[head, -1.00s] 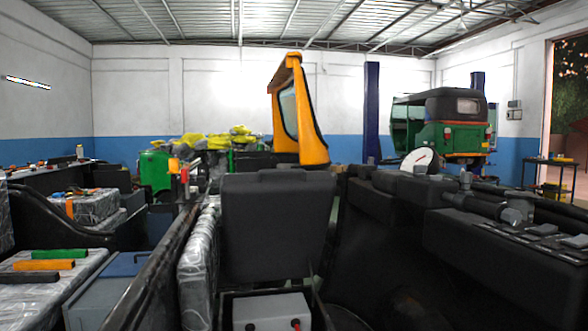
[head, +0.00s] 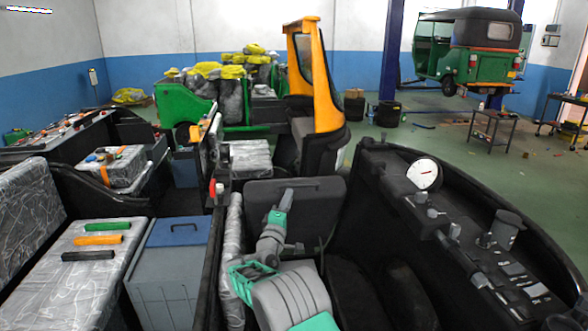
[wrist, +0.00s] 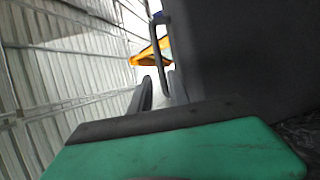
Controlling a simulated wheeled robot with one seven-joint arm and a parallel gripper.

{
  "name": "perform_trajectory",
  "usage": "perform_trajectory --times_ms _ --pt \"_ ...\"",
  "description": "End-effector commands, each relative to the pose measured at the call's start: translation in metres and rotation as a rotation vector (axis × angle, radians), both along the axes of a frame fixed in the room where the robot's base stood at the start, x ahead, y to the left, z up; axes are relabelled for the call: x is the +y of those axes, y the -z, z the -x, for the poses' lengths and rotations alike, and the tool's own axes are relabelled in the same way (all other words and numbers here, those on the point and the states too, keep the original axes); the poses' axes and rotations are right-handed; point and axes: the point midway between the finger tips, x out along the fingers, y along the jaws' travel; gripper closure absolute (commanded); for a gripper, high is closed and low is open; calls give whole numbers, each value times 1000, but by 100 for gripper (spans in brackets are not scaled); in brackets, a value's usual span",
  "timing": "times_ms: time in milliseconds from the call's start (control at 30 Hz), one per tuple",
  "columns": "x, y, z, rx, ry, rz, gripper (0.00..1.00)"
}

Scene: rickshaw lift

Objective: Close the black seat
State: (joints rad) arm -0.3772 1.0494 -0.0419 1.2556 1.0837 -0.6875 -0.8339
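The black seat (head: 322,208) stands upright, a dark flat panel in the middle of the head view. A box-like space with a grey object lies in front of its base, partly hidden by my arm. My gripper (head: 287,194) is in front of the seat's upper left part. In the wrist view, the seat's dark face (wrist: 250,60) fills the right side, with a thin handle-like bar (wrist: 158,45) along its edge. My gripper's two fingers (wrist: 161,90) show apart near the lower end of that bar, with nothing visible between them. I cannot tell whether they touch the seat.
A dark console with a white gauge (head: 424,174) curves along the right. A grey box with a blue lid (head: 172,262) and a plastic-wrapped bench (head: 65,285) stand left. An orange cab frame (head: 325,85) rises behind the seat. Open green floor (head: 400,135) lies beyond.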

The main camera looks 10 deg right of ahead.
Motion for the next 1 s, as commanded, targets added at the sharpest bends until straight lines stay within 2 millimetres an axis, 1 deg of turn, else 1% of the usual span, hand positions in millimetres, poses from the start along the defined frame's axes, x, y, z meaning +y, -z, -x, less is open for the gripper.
perform_trajectory --times_ms 300,400,500,700,933,967,1000 --pt "-25 -15 -51 -2 3 -7 78" --pt "-28 -16 -60 0 1 -7 78" --pt "-30 -17 -64 0 0 -6 78" --pt "-30 -17 -64 1 0 -6 79" --pt "-30 -17 -64 1 0 -6 98" --pt "-29 -17 -64 0 0 -7 100" --pt "-30 -17 -64 0 0 -7 100"
